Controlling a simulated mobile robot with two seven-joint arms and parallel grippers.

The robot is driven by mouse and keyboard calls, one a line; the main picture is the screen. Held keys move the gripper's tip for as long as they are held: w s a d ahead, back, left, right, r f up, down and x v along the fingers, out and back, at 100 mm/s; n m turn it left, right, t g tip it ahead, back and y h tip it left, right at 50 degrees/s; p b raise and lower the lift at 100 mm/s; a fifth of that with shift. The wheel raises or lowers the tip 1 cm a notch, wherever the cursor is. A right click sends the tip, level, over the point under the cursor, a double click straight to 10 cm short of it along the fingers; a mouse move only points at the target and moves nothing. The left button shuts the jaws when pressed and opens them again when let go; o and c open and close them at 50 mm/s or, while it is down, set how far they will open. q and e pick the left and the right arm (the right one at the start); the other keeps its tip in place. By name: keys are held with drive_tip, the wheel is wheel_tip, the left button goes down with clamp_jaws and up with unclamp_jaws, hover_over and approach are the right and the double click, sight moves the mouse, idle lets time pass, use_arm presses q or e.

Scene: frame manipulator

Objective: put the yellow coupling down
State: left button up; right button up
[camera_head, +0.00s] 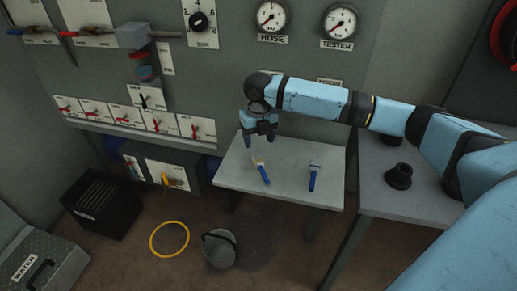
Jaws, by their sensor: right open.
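My right gripper (259,138) points down over the left part of the small grey table (231,178), its two blue fingers apart with nothing visible held. Just below it lies a blue-handled tool (262,173) with a pale yellowish head. A second blue-handled tool (313,178) lies to its right. I cannot make out a yellow coupling for certain. A yellow ring (169,239) lies on the floor, and a small yellow part (165,180) is on the low grey box at the wall. My left gripper is out of view.
A grey bucket (219,250) stands on the floor before the table. A black crate (101,204) is at the left. A second table (420,203) with dark round fittings (398,176) stands at the right. The wall panel with gauges rises behind.

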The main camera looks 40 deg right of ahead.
drive_tip(key=s+a+f+m+y, duration=0.1)
drive_tip(key=a+f+m, duration=0.1)
drive_tip(key=a+f, duration=0.1)
drive_tip(key=s+a+f+m+t+y, duration=0.1)
drive_tip(key=s+a+f, duration=0.1)
drive_tip(key=a, duration=0.3)
drive_tip(key=s+a+f+m+t, duration=0.1)
drive_tip(key=a+f+m, duration=0.1)
drive_tip(key=a+f, duration=0.2)
drive_tip(key=shift+s+a+f+m+y, duration=0.15)
drive_tip(key=shift+a+m+y, duration=0.15)
drive_tip(key=shift+a+y, duration=0.15)
drive_tip(key=s+a+f+m+t+y, duration=0.3)
drive_tip(key=s+a+f+m+t, duration=0.35)
drive_tip(key=s+a+m, duration=0.55)
drive_tip(key=s+d+f+m+t+h, duration=0.2)
drive_tip(key=s+d+m, duration=0.4)
drive_tip(key=s+m, duration=0.3)
drive_tip(key=m, duration=0.3)
drive_tip(key=shift+s+d+m, duration=0.35)
drive_tip(key=shift+d+m, duration=0.05)
